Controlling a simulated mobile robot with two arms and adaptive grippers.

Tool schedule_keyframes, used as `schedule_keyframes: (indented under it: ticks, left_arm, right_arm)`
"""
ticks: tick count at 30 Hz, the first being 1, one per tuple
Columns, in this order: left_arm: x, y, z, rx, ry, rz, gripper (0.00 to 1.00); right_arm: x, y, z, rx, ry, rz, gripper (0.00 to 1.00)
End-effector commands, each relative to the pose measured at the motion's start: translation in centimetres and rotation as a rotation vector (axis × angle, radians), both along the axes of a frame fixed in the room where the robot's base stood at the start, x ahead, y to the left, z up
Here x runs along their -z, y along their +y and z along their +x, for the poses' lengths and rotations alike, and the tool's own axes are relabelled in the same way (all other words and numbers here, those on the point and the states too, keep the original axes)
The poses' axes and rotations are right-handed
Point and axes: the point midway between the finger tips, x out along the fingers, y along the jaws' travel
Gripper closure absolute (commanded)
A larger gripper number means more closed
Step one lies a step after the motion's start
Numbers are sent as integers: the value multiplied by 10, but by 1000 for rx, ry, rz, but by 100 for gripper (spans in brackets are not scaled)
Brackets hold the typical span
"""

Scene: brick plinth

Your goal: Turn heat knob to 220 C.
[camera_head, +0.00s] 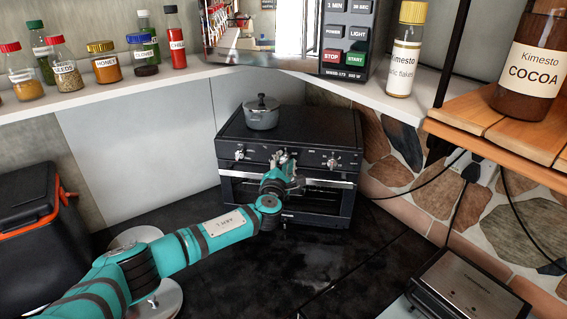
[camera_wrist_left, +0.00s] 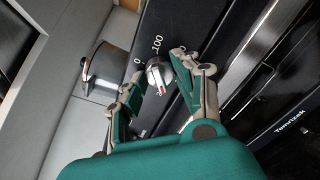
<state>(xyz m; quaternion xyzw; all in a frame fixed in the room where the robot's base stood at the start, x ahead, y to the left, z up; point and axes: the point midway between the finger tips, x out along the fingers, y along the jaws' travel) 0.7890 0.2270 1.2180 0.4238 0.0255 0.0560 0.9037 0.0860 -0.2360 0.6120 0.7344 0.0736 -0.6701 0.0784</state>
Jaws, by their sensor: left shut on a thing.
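A small black oven (camera_head: 318,209) stands in the corner, with silver knobs along the top of its front. My left gripper (camera_head: 284,160) reaches the oven's front panel near the middle knob. In the left wrist view, the heat knob (camera_wrist_left: 158,75), silver with a red mark, sits between the fingertips of my left gripper (camera_wrist_left: 155,77). White numbers 0 and 100 show on the panel beside it. The gripper is shut on this knob. In the head view the gripper hides most of the knob. My right gripper is not in view.
A grey lidded pot (camera_head: 262,117) stands on the oven top. A white shelf (camera_head: 200,82) with several jars and a microwave (camera_head: 345,38) hangs above. A black box (camera_head: 35,215) is at left, a grill (camera_head: 470,285) at right. The dark counter before the oven is mostly clear.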

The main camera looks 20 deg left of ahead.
Motion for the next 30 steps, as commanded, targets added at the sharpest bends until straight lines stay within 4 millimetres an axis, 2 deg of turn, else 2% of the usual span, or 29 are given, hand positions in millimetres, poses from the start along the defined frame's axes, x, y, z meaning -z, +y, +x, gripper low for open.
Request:
schedule_keyframes:
  ticks: [1, 12, 27, 28, 30]
  left_arm:
    - [6, 0, -1, 1, 13, 30, 100]
    - [7, 0, -2, 3, 32, 167, 100]
    - [7, 0, -2, 3, 35, 186, 100]
    - [7, 0, -2, 3, 35, 186, 68]
    - [7, 0, -2, 2, 34, 186, 59]
  right_arm:
    - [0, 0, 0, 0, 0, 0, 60]
    - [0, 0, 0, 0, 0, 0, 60]
    - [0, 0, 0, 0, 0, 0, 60]
    - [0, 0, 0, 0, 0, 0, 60]
    - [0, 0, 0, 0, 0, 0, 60]
